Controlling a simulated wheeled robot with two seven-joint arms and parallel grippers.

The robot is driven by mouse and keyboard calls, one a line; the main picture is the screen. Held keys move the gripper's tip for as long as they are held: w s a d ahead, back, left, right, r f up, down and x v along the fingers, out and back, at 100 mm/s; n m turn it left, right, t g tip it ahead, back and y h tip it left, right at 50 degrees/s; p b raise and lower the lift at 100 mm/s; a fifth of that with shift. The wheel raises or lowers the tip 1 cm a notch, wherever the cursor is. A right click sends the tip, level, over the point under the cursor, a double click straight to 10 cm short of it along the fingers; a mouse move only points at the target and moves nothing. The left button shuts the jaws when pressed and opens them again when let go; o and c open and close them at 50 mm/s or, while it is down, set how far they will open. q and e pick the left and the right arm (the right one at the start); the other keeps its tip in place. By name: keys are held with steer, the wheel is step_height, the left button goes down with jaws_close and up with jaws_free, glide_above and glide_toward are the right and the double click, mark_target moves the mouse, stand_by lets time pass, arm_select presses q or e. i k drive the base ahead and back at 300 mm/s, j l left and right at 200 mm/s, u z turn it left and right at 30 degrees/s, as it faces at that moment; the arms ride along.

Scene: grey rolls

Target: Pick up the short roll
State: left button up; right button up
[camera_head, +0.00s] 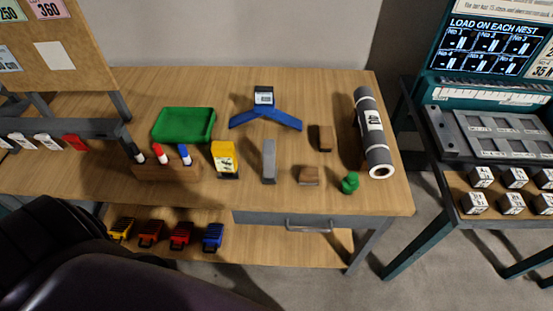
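A dark grey roll (370,122) with a white label and a pale end lies lengthwise near the right end of the wooden table, beside a small brown block. It is the only thing I can clearly make out as a roll. A small plain grey piece (269,160) stands near the middle of the table; I cannot tell whether it is a roll or a block. Neither of my grippers is in view.
The wooden table (345,78) also bears a green tray (184,124), a pen holder, a yellow box (225,159), a blue angled stand (285,118), brown blocks and a green piece (350,183). A teal scale bench (470,160) stands to the right. Dark shapes fill the lower left.

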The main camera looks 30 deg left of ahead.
mark_target(377, 150)
steer(key=k+j+z, duration=0.2)
steer(key=j, duration=0.4)
steer(key=k+j+z, duration=0.25)
steer(key=k+j, duration=0.2)
steer(key=k+j+z, duration=0.2)
steer(key=k+j, duration=0.15)
steer(key=j, duration=0.2)
steer(key=k+j, duration=0.35)
steer(key=j, duration=0.3)
steer(key=k+j, duration=0.2)
steer(key=i+j, duration=0.1)
steer(key=i, duration=0.85)
